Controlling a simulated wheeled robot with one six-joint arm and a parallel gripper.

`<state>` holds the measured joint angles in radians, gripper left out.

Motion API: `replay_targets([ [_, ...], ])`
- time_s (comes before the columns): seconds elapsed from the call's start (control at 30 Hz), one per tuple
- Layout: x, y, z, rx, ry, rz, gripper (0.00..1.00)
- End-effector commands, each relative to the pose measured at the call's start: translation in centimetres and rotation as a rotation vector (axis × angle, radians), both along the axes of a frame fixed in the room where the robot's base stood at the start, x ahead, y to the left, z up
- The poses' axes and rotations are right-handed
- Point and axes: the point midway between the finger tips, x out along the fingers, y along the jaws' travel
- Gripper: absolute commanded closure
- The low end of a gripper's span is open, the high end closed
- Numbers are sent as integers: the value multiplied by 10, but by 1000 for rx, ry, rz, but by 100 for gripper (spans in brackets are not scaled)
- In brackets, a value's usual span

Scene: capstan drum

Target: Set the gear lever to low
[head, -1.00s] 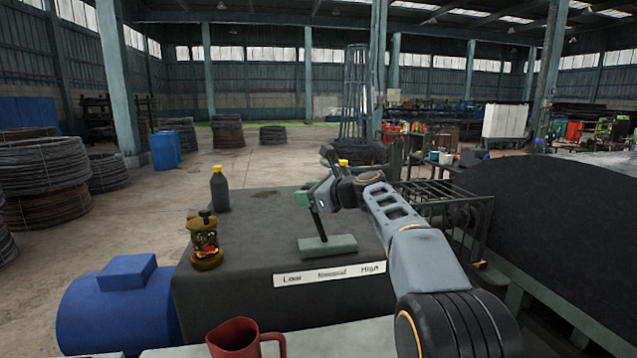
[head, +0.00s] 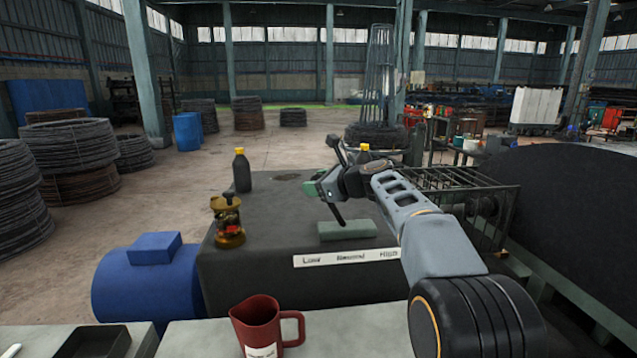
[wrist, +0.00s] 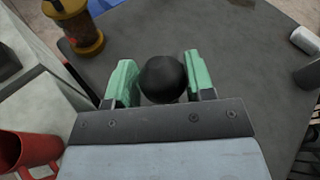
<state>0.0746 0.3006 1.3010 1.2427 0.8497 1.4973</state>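The gear lever (head: 337,214) is a thin black rod rising from a pale green base (head: 347,230) on top of a dark housing. It leans to the left, toward the Low end of the white label strip (head: 346,257), which reads Low at left and High at right; the middle word is blurred. My gripper (head: 314,189) is at the lever's top. In the wrist view its green fingers (wrist: 162,78) sit on both sides of the round black knob (wrist: 162,80) with no clear gap, shut on it. The fingers hide the knob in the head view.
A brass-and-glass oiler (head: 229,222) and a dark bottle with a yellow cap (head: 241,171) stand left on the housing (head: 270,262). A red mug (head: 258,325) and a black tray (head: 92,342) are in front. A blue motor (head: 150,283) is at left.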

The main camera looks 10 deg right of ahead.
Motion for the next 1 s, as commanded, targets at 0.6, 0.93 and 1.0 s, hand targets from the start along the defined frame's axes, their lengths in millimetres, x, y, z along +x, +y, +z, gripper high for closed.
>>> replay_targets([
  [0.6, -12, -15, 5, -1, -4, -8, 33],
  [0.93, -60, -59, 21, -1, -5, -8, 33],
  [1.0, -68, -67, 24, -1, -4, -7, 33],
])
